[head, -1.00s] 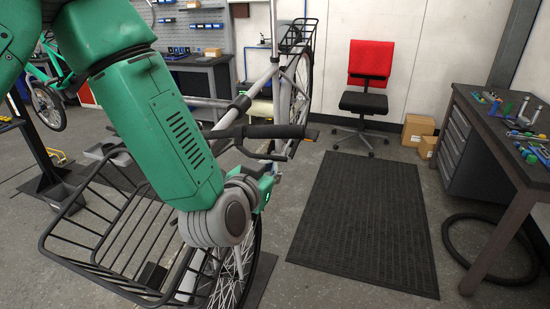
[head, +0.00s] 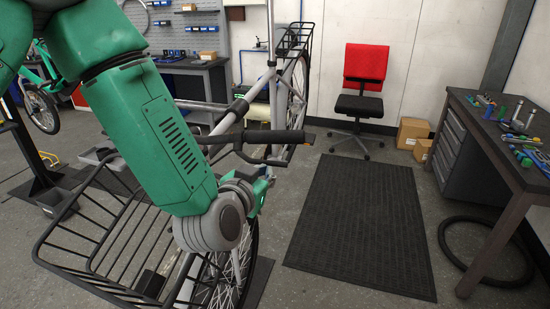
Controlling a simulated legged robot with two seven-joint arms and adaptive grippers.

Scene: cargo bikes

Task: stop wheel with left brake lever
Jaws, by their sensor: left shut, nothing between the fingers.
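The bike's front stands close to me, with its black handlebar grip (head: 280,136) pointing right. The black brake lever (head: 262,160) sits just below and in front of that grip, with a gap between them. My left gripper (head: 267,183) is below the lever, mostly hidden behind my green forearm and grey wrist. It looks shut, with nothing seen in it and apart from the grip. Whether its tip touches the lever, I cannot tell. The spoked front wheel (head: 236,275) is below, partly covered by my wrist and the basket. My right gripper is out of view.
A black wire basket (head: 75,262) fills the lower left, under my arm. A black floor mat (head: 360,225) lies to the right. A tool-covered workbench (head: 490,135) stands at far right, a red and black chair (head: 362,85) at the back. The air right of the handlebar is free.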

